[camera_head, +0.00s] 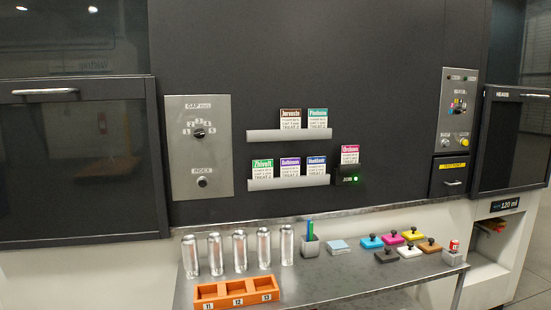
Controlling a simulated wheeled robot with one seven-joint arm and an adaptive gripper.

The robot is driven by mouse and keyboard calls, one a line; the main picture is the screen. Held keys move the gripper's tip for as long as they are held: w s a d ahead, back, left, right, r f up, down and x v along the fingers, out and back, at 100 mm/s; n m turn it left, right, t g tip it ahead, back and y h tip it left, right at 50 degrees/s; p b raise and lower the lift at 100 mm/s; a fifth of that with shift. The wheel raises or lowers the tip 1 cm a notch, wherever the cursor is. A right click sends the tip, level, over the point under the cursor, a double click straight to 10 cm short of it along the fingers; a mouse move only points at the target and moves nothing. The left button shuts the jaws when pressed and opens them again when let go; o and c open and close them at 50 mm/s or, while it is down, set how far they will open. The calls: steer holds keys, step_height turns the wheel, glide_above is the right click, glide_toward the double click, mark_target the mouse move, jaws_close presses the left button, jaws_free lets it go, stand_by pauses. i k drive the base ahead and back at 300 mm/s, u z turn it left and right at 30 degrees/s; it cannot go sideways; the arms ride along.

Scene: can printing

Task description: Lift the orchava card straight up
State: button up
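The orchava card (350,153) has a magenta top band and a white lower part. It stands upright with its lower end in a small black holder (347,174) that shows a green light, on the dark panel right of the lower card rack. The card's bottom edge is hidden by the holder. My gripper is not in view, and nothing touches the card.
Several other cards stand in two grey racks, the upper rack (290,134) and the lower rack (289,183). Below, a metal table (330,274) holds several silver cans (239,251), an orange tray (237,302), a pen cup (309,245) and coloured stamps (391,238). The space before the card looks clear.

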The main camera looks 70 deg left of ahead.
mark_target(350, 154)
steer(key=u, duration=1.75)
